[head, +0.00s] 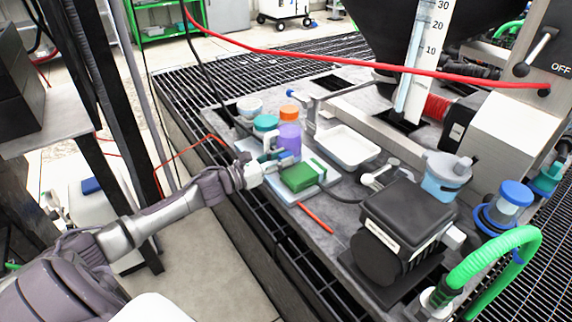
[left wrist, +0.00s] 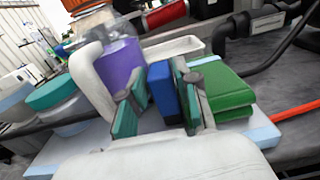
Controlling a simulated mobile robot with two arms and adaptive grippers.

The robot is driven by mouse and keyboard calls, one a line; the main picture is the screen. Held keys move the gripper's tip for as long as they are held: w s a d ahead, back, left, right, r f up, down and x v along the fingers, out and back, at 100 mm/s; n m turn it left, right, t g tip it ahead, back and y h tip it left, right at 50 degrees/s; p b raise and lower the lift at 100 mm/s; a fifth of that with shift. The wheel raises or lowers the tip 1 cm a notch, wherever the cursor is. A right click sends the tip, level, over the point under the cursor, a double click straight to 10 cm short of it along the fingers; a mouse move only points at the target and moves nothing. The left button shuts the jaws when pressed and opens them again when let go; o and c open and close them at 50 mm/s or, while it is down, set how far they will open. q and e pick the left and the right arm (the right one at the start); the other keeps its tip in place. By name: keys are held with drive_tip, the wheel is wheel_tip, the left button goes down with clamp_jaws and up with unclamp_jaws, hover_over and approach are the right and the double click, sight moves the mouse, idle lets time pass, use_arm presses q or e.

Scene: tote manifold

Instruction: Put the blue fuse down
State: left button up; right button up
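My left gripper (head: 270,166) is over the pale tray (head: 287,196) on the workbench. In the left wrist view its fingers (left wrist: 160,100) stand on either side of the blue fuse (left wrist: 161,86), which fills the space between them. The blue fuse also shows as a small blue patch (head: 287,155) in the head view. A green block (head: 303,175) lies on the tray, just right of the fingers, and shows in the left wrist view (left wrist: 226,90). Whether the fuse touches the tray is hidden by the gripper. My right gripper is not in view.
A purple jar (head: 289,138), a teal-lidded jar (head: 265,123) and an orange-lidded jar (head: 289,113) stand behind the gripper. A white dish (head: 346,147) sits behind the green block. A red stick (head: 316,218) lies in front. A black box device (head: 408,215) stands right.

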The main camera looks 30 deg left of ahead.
use_arm(q)
drive_tip(key=shift+x, duration=0.9)
clamp_jaws()
